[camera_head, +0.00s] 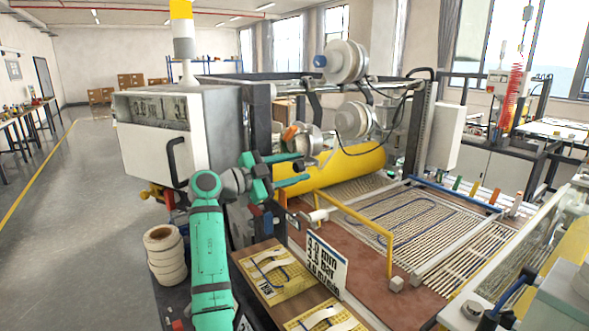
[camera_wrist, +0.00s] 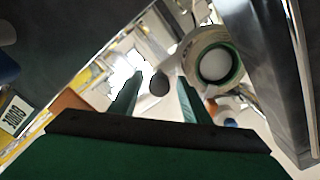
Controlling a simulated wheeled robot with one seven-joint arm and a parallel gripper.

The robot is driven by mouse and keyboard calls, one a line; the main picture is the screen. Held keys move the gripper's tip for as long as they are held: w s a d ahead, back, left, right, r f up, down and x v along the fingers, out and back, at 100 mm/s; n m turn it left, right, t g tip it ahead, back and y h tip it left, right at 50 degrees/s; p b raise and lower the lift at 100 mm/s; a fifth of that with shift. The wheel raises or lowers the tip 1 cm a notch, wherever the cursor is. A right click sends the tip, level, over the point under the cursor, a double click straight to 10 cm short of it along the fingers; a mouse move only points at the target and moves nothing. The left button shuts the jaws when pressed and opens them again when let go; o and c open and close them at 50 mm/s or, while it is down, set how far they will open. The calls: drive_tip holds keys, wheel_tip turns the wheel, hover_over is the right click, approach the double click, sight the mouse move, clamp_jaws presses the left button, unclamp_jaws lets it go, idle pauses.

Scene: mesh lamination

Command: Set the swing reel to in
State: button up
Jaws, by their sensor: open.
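My gripper (camera_head: 303,168) is open, with its two green fingers pointing right toward the machine. A small metallic reel or hub (camera_head: 316,141) with an orange part (camera_head: 290,132) is just beyond the fingers; I cannot tell for sure that it is the swing reel. In the wrist view, a dark round knob end (camera_wrist: 158,84) appears between the fingertips of my gripper (camera_wrist: 160,78). A round white-faced part with a green rim (camera_wrist: 215,64) is right of it. Contact cannot be told. No in or out marking is readable.
A white cabinet (camera_head: 160,145) with a dark handle stands left of the arm. Two white reels (camera_head: 345,62) (camera_head: 354,120) and a yellow roller (camera_head: 340,168) are on the machine. A yellow frame (camera_head: 352,215) stands over the slatted bed. White rolls (camera_head: 165,258) are stacked at lower left.

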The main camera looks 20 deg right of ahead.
drive_tip(key=v, duration=0.7)
drive_tip(key=shift+a, duration=0.2)
drive_tip(key=shift+w, duration=0.1)
